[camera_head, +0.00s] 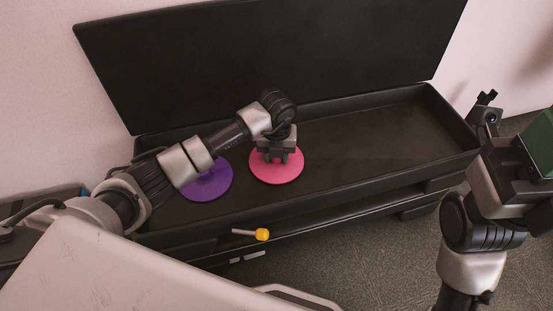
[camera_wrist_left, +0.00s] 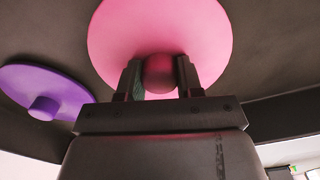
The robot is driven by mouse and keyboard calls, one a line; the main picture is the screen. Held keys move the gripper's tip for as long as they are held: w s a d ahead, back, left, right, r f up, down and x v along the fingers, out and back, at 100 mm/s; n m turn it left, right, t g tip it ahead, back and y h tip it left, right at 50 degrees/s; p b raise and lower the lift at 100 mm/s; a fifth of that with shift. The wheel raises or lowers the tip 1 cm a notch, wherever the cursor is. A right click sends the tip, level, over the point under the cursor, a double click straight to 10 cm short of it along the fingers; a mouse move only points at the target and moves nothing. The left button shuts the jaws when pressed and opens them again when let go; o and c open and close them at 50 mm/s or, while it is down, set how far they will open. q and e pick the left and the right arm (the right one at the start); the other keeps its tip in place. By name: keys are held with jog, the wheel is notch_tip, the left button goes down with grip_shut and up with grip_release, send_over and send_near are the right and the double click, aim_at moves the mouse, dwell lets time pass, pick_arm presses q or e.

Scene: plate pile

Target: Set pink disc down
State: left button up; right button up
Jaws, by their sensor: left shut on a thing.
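The pink disc (camera_head: 277,172) is at the middle of the black open box, right of the purple disc (camera_head: 209,182). My left gripper (camera_head: 277,158) is above it, shut on its knob; the left wrist view shows the round knob (camera_wrist_left: 159,74) between the two fingers, with the pink disc (camera_wrist_left: 160,25) behind. I cannot tell for sure whether the disc touches the box floor. The purple disc (camera_wrist_left: 45,90) with its own knob lies to the left in that view.
The long black box (camera_head: 375,142) has a low rim and its lid (camera_head: 270,55) stands open behind. Its right half is empty. A yellow-tipped peg (camera_head: 262,234) sticks out at the front of the box. Grey carpet lies in front.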

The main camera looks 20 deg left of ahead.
pick_arm(q)
jog(key=shift+f, duration=0.15)
jog(key=shift+f, duration=0.15)
jog(key=o, duration=1)
